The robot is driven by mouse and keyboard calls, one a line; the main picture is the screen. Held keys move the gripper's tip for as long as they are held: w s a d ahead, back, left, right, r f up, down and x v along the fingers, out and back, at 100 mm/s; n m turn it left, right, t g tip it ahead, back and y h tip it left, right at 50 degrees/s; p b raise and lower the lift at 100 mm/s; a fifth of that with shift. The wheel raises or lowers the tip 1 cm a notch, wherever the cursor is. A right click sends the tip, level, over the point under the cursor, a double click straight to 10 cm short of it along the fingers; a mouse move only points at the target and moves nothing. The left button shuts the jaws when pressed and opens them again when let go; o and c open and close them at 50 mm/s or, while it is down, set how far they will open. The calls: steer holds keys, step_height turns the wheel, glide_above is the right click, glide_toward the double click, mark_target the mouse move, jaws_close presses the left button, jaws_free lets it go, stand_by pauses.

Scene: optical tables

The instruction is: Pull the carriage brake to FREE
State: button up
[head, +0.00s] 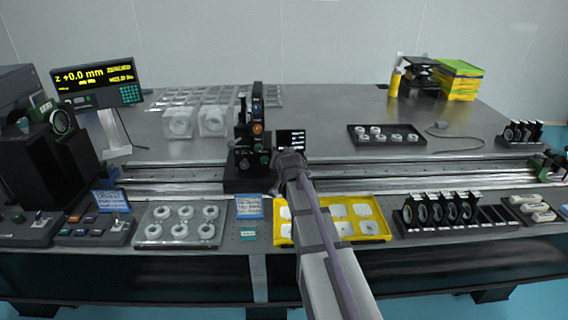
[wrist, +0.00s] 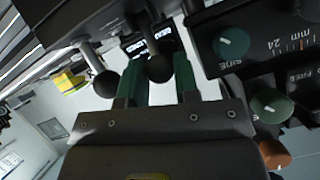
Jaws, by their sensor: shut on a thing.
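The carriage (head: 250,150) is a black upright unit on the rail, left of the middle in the head view. My gripper (head: 284,165) is at its right side, below a small black display (head: 291,138). In the wrist view my gripper (wrist: 157,76) has its two green fingers on either side of a black ball knob (wrist: 158,69) on a lever and is shut on it. A second black ball knob (wrist: 106,84) on a metal rod is just outside the left finger. A FREE marking (wrist: 304,76) is on a black part at right; I cannot tell which lever it belongs to.
Green knobs (wrist: 232,43) and an orange knob (wrist: 274,154) are close on the right in the wrist view. The rail (head: 400,171) runs across the table. A yellow tray (head: 370,228) and a ring tray (head: 150,238) lie in front.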

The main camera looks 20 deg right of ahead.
steer(key=o, duration=0.6)
steer(key=shift+o, duration=0.2)
steer(key=p+v, duration=0.5)
steer(key=v, duration=0.5)
steer(key=shift+s+r, duration=0.15)
steer(key=shift+s, duration=0.2)
steer(key=shift+a, duration=0.15)
